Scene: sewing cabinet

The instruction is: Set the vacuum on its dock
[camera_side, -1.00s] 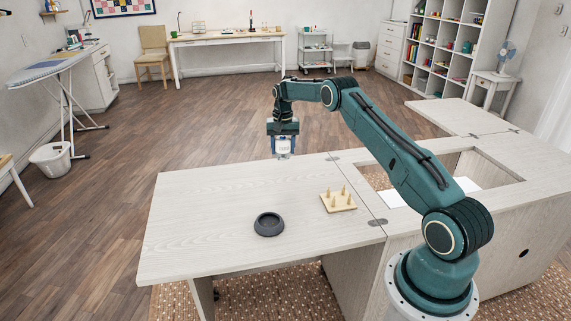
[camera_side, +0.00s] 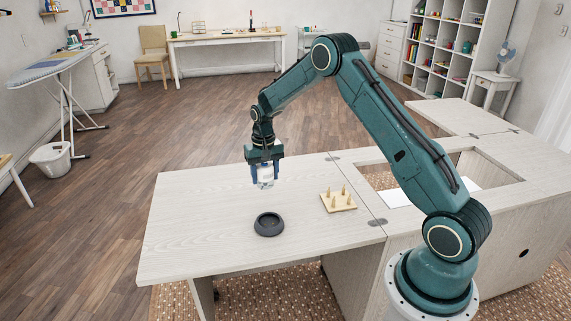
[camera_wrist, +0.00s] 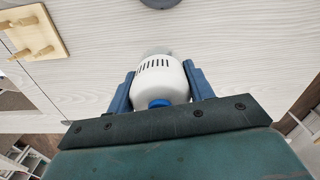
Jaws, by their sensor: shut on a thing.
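My gripper (camera_side: 264,171) points down over the left leaf of the cabinet top. It is shut on the white vacuum (camera_side: 265,178), whose lower part shows between the fingers. In the wrist view the vacuum (camera_wrist: 160,78) has dark vent slots and a blue spot, with a blue finger on each side. The dock (camera_side: 269,224) is a dark grey round ring with a raised rim, lying on the leaf. The held vacuum is apart from it, farther back and above. Only the edge of the dock (camera_wrist: 160,2) shows at the top of the wrist view.
A wooden board with several upright pegs (camera_side: 338,201) stands on the leaf, right of the dock. The cabinet top (camera_side: 200,215) is bare to the left of the dock. An opening in the cabinet (camera_side: 400,190) lies farther right, beneath my arm.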

